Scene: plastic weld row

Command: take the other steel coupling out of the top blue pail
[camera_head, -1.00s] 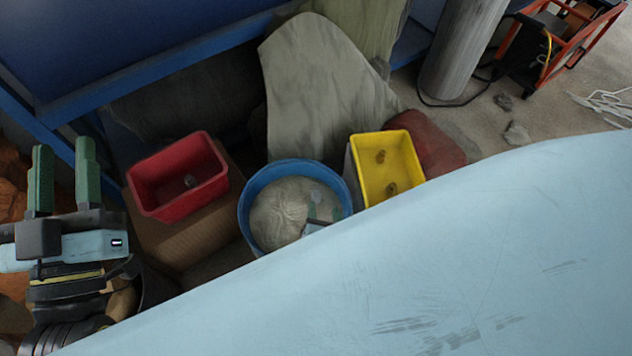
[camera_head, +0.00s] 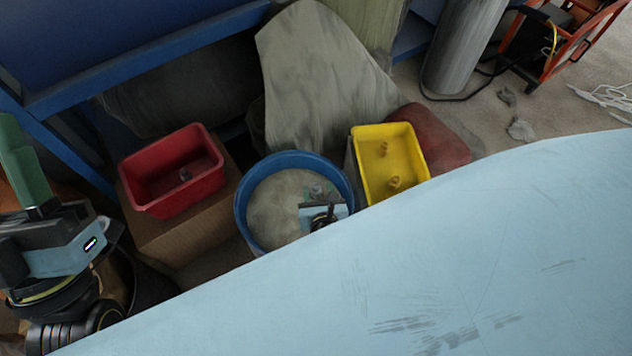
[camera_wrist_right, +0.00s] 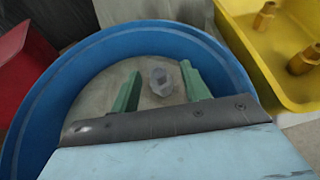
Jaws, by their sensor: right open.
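The blue pail (camera_head: 243,205) stands in the middle of the head view, and its rim and wall also show in the right wrist view (camera_wrist_right: 62,72). A grey steel coupling (camera_wrist_right: 161,82) lies on the pale floor of the pail. My right gripper (camera_wrist_right: 160,84) is inside the pail, open and empty, with its green fingers on either side of the coupling. I cannot tell whether they touch it. In the head view my right gripper (camera_head: 317,192) is partly hidden by its own body. My left gripper (camera_head: 22,165) is at the left edge, partly cut off, its finger gap not visible.
A red bin (camera_head: 140,192) on a cardboard box (camera_head: 185,232) stands left of the pail and holds a small grey piece (camera_head: 185,175). A yellow bin (camera_head: 405,148) with brass-coloured fittings (camera_head: 394,182) stands close on the right. A blue beam (camera_head: 150,65) runs behind.

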